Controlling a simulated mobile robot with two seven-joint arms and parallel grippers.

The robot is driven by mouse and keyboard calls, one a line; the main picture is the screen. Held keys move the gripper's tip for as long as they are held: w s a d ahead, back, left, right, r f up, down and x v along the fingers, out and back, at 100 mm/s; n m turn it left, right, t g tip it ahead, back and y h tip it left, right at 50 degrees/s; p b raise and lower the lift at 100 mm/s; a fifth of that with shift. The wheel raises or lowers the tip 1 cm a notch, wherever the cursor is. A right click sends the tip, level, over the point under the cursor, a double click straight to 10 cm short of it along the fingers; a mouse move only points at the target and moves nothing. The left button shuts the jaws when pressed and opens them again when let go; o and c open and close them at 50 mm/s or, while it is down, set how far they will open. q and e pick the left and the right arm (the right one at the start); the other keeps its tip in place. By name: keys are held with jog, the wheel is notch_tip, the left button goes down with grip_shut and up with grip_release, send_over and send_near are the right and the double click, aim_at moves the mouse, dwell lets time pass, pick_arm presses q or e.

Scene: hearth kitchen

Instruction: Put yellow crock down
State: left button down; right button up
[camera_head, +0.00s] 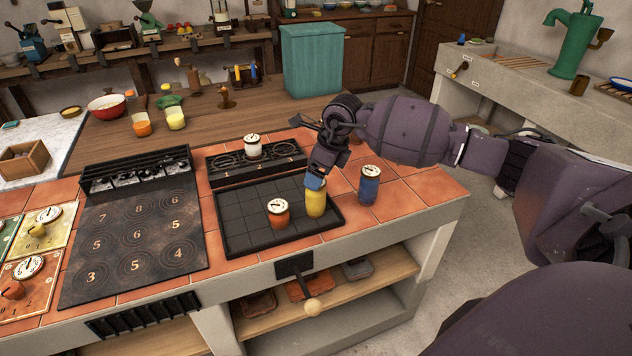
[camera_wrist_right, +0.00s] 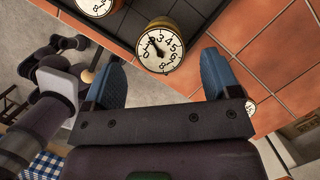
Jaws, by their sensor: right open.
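The yellow crock (camera_head: 316,204) stands upright at the right end of the black gridded tray (camera_head: 247,205). My right gripper (camera_head: 315,182) is directly above it, pointing down, with its fingertips at the crock's top. In the right wrist view, the blue fingers (camera_wrist_right: 162,74) are spread wide, and the yellow crock (camera_wrist_right: 160,48) with its numbered dial lid shows just beyond them, with no finger closed on it. The head view partly hides the crock's lid behind the gripper. My left gripper is not in view.
An orange crock (camera_head: 278,217) stands on the tray to the left. A blue crock (camera_head: 369,188) stands on the tiles to the right. A white crock (camera_head: 253,148) is behind the tray. The numbered stove plate (camera_head: 133,243) is left. The tray's left part is bare.

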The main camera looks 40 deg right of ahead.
jog(key=v, duration=0.4)
jog(key=shift+d+r, duration=0.1)
jog(key=shift+r, duration=0.25)
jog(key=shift+v, duration=0.8)
jog(key=shift+s, duration=0.1)
